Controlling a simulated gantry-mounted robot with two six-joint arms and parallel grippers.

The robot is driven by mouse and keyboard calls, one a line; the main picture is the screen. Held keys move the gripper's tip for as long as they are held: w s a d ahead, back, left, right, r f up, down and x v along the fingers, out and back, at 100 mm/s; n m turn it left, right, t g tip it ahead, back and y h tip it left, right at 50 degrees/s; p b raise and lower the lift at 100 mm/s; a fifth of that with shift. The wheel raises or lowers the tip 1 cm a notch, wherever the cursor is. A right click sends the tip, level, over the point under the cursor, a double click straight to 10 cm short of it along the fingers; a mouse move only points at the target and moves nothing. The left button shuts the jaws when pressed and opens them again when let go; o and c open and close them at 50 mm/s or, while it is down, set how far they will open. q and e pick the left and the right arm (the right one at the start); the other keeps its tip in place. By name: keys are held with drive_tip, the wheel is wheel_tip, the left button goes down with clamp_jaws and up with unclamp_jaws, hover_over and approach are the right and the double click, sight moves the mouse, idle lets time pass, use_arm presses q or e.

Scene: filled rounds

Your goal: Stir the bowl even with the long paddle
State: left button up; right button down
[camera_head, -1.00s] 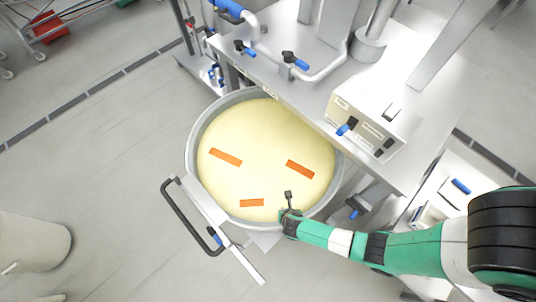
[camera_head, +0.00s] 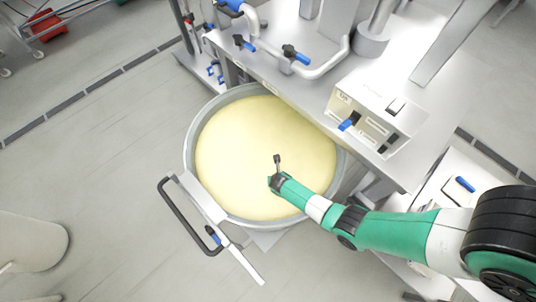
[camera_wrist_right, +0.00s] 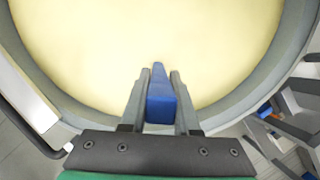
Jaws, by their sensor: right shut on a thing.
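The large round steel bowl (camera_head: 190,150) is full of a smooth pale yellow mass (camera_head: 240,140) of even colour, with no orange strips on it. My right gripper (camera_head: 276,172) is above the lower right part of the mass. In the right wrist view the right gripper (camera_wrist_right: 160,92) is shut on a blue handle (camera_wrist_right: 161,100), which I take for the paddle's. The rest of the paddle is hidden. The bowl also shows in the wrist view (camera_wrist_right: 50,75). My left gripper is not in view.
A steel machine frame with a control box (camera_head: 372,120) and blue-handled valves (camera_head: 295,55) overhangs the bowl's upper right. A dark push handle (camera_head: 185,220) stands at the bowl's lower left.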

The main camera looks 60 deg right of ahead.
use_arm(q)
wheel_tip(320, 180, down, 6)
drive_tip(key=b, duration=0.5)
use_arm(e)
drive_tip(key=w+a, duration=0.4)
drive_tip(key=w, duration=0.4)
drive_tip(key=s+a+p, duration=0.2)
drive_tip(key=s+p, duration=0.6)
drive_tip(key=s, duration=0.1)
use_arm(q)
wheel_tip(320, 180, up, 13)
drive_tip(key=p, duration=0.5)
use_arm(e)
wheel_tip(320, 180, up, 27)
drive_tip(key=shift+w, duration=0.25)
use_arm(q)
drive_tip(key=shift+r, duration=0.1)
use_arm(e)
drive_tip(key=shift+d, duration=0.1)
